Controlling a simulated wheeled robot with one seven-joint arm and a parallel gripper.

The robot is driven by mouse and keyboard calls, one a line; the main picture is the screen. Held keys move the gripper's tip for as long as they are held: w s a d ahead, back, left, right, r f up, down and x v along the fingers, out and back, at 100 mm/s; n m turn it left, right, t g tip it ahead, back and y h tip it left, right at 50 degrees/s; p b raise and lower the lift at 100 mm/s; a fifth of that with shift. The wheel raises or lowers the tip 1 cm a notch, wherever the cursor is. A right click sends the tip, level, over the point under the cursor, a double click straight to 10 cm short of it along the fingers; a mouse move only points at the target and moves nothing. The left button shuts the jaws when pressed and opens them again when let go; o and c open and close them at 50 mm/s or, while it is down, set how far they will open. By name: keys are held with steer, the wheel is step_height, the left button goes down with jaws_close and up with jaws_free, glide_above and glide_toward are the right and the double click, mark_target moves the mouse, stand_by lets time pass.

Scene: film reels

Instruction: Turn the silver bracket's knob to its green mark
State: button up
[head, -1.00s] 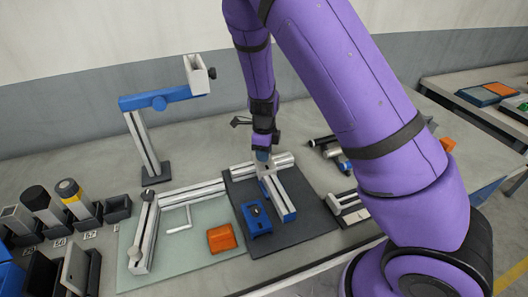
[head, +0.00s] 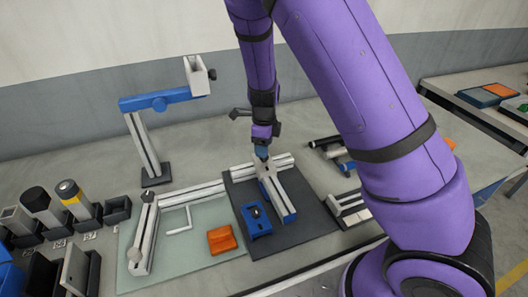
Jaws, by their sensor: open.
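A silver bracket (head: 198,75) stands on the end of the blue arm of an upright stand at the back left, with a dark knob (head: 212,74) on its right side. No green mark can be made out. Silver bars (head: 200,191) also lie on the mats in the middle, one of them a short bar with a blue side (head: 285,197). I cannot tell for certain which part the task means. My gripper (head: 262,157) points down at the far end of the short bar, well to the right of and below the stand. Its fingertips are small and partly hidden, and contact is unclear.
A blue block (head: 256,219) sits on the dark mat (head: 310,228); an orange block (head: 221,239) is on the pale mat (head: 193,251). Black holders with cylinders (head: 73,198) stand at the left. Dark and silver parts (head: 333,150) lie right of my gripper.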

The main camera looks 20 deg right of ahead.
step_height(320, 180, up, 8)
steer(key=shift+f, duration=0.2)
stand_by(0.4)
steer(key=s+d+r+n+t+y, duration=0.1)
steer(key=s+d+r+n, duration=0.1)
steer(key=s+r+n, duration=0.6)
steer(key=s+d+r+n+t+y, duration=0.1)
steer(key=s+d+r+n+y, duration=0.1)
steer(key=s+r+n, duration=0.65)
steer(key=s+d+r+n+t+h, duration=0.2)
steer(key=s+r+n, duration=0.6)
steer(key=s, duration=0.4)
steer(key=shift+s+d+r+t+h, duration=0.2)
steer(key=shift+s+d+t+h, duration=0.2)
steer(key=shift+t+h, duration=0.15)
steer(key=shift+n, duration=0.25)
